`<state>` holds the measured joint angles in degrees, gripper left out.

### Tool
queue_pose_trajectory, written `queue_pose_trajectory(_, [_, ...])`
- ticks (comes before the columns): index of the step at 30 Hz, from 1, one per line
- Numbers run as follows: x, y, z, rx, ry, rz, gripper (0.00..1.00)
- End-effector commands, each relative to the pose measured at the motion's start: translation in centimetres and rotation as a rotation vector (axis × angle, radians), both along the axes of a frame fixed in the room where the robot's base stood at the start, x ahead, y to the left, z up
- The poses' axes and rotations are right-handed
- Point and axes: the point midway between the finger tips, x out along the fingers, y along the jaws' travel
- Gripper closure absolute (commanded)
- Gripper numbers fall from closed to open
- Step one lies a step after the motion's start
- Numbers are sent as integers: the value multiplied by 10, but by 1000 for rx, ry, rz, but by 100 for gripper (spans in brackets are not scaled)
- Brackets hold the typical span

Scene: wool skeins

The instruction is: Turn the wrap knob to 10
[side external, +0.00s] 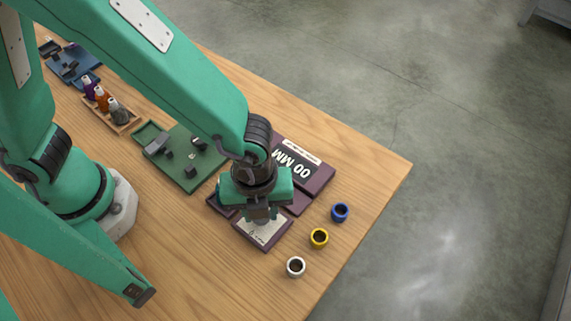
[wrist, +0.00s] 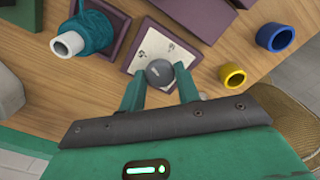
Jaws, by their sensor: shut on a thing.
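The grey round knob (wrist: 160,73) sits on a white dial card (wrist: 150,45) on a dark purple base. My gripper (wrist: 159,84) has a finger on each side of the knob and is shut on it. The card's markings are too small to read, and a small light mark shows on the knob's top. In the side external view my gripper (side external: 262,214) points down over the card (side external: 264,231) and hides the knob. A purple block behind it bears a dark display reading "00 MM" (side external: 293,163), upside down.
Teal wool (wrist: 92,32) with a white tube (wrist: 68,44) lies beside the dial. Blue (side external: 340,212), yellow (side external: 319,238) and white (side external: 296,267) rings stand near the table edge. A green board (side external: 185,175) and a tray of bottles (side external: 112,120) lie farther left.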

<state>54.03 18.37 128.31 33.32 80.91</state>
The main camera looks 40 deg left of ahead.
Motion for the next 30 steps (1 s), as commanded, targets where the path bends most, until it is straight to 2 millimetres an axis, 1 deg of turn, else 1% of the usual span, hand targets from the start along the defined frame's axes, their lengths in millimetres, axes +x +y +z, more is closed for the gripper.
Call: queue_pose_trajectory(30, [0, -1, 1, -1, -1, -956, 90])
